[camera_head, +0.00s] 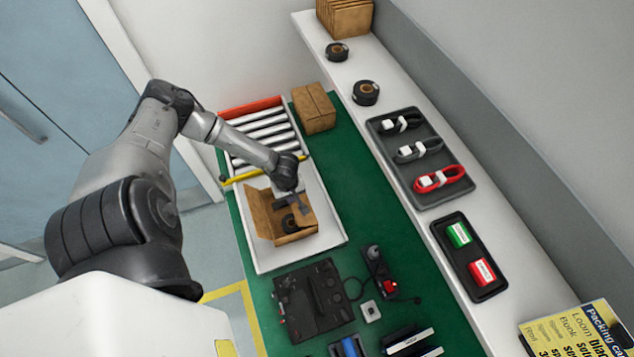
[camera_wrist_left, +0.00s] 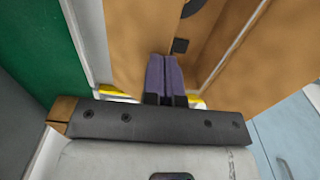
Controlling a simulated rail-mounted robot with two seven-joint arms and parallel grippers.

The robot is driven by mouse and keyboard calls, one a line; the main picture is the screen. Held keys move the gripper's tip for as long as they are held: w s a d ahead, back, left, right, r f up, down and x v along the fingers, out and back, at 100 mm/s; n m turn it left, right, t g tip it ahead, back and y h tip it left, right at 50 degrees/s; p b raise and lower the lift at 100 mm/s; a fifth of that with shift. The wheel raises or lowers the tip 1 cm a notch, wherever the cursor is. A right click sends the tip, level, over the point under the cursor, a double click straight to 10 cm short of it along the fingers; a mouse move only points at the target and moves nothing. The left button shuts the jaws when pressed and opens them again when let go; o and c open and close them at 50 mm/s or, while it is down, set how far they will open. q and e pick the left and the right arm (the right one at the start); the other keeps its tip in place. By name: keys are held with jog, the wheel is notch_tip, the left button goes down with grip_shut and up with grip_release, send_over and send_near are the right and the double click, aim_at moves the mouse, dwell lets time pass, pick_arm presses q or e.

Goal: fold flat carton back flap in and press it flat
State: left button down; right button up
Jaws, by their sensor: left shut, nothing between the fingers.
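The brown carton (camera_head: 266,220) stands open on the white tray, with flaps sticking up and outward around its opening. A round black item (camera_head: 290,222) shows inside it. My left gripper (camera_head: 295,204) is over the carton's far side, fingers pointing down, shut and empty. In the left wrist view the closed fingers (camera_wrist_left: 167,78) are beside brown cardboard (camera_wrist_left: 240,50), with the carton's opening partly in view. Whether the fingers touch a flap I cannot tell. The wrist hides part of the far flap. My right gripper is not in view.
A roller conveyor (camera_head: 262,133) lies beyond the white tray (camera_head: 325,228), with a closed carton (camera_head: 314,108) beside it. A black device (camera_head: 313,300) sits on the green mat (camera_head: 355,165) in front. A shelf at right holds a cable tray (camera_head: 419,185) and tape rolls (camera_head: 366,92).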

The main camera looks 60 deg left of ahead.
pick_arm(q)
jog(key=shift+f+b, duration=1.5)
jog(key=shift+f, duration=0.5)
jog(key=shift+r+p, duration=0.75)
jog(key=shift+r, duration=0.15)
notch_tip(320, 180, up, 6)
jog(key=p, duration=0.5)
jog(key=shift+r, duration=0.25)
jog(key=shift+d, duration=0.1)
